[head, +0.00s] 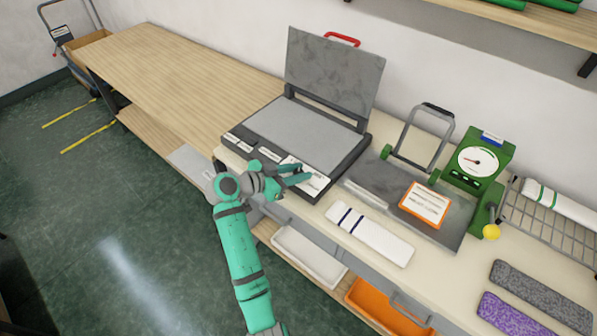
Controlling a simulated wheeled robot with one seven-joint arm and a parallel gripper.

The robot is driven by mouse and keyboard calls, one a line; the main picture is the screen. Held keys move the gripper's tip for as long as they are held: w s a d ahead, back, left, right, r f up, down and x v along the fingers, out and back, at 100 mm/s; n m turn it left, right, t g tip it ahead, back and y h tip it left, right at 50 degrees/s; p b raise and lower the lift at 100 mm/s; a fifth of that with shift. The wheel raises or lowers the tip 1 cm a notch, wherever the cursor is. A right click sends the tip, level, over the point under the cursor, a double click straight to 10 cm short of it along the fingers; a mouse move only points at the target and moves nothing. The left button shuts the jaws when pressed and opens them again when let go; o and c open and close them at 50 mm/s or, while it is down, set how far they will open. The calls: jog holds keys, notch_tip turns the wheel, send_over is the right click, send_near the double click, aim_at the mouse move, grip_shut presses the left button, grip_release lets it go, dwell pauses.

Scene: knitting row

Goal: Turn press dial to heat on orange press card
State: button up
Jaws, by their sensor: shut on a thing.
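The press (300,128) is a dark grey machine with a flat light-grey bed, and its lid (332,72) with a red handle stands open. Its front panel carries several white labels (244,147). My gripper (303,174) is at the right part of this front panel, shut on the press dial, which its fingers hide. I cannot read the dial's setting. The orange press card (425,204), white with an orange border, lies on the grey plate of the green gauge device to the right of the press.
The green device (478,163) has a round gauge and a yellow knob. A white folded cloth (369,234) with dark stripes lies at the bench's front. Grey and purple knitted pieces (512,313) lie at right. The wooden bench (165,62) is clear at left.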

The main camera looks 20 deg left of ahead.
jog(key=o, duration=1)
jog(key=shift+o, duration=0.2)
jog(key=v, duration=1)
jog(key=shift+s+a, duration=0.2)
jog(key=shift+s, duration=0.1)
jog(key=shift+a+r, duration=0.1)
